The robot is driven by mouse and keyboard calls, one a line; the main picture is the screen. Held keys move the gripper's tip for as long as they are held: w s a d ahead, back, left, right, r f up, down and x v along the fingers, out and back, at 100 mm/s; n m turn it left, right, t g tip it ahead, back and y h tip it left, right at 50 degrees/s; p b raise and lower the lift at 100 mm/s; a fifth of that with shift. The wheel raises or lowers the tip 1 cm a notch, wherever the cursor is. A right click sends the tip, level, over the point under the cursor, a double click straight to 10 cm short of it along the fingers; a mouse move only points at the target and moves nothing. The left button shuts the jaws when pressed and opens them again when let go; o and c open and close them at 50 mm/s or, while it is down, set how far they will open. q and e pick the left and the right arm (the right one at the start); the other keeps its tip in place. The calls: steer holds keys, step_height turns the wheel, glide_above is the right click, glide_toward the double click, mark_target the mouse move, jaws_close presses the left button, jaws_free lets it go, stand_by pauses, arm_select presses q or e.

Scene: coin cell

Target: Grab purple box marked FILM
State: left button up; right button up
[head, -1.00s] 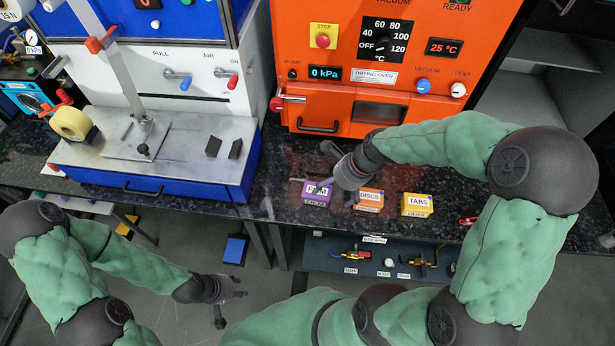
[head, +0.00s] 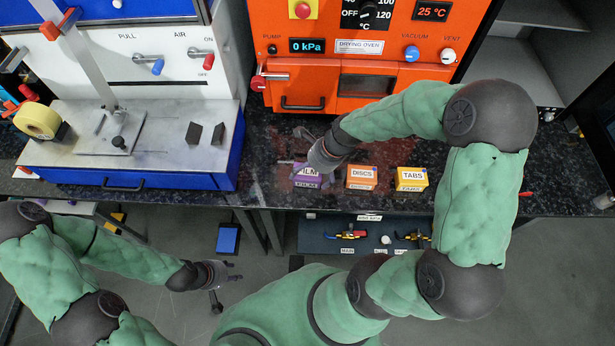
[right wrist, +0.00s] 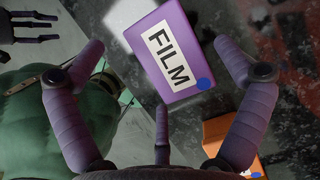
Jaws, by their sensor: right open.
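The purple box marked FILM (head: 307,180) sits near the front edge of the dark stone counter, left of the orange DISCS box. In the right wrist view the purple box (right wrist: 166,50) lies tilted in the picture, its white FILM label facing the camera. My right gripper (head: 300,150) is over the box and hides part of it. In the right wrist view its spread fingers (right wrist: 160,62) stand to either side of the box with gaps, and a third finger is below it. My left gripper (head: 232,278) is low at the left, away from the counter; its finger state is unclear.
An orange DISCS box (head: 361,178) and a yellow TABS box (head: 411,180) stand to the right on the counter (head: 460,196). The orange drying oven (head: 300,75) is behind. A blue-based press (head: 130,178) stands left. A shelf (head: 330,225) with small fittings lies below.

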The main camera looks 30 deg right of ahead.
steer(key=b+x, duration=0.1)
steer(key=x, duration=0.2)
steer(key=c, duration=1.2)
steer(key=shift+o, duration=0.2)
steer(key=shift+r, duration=0.2)
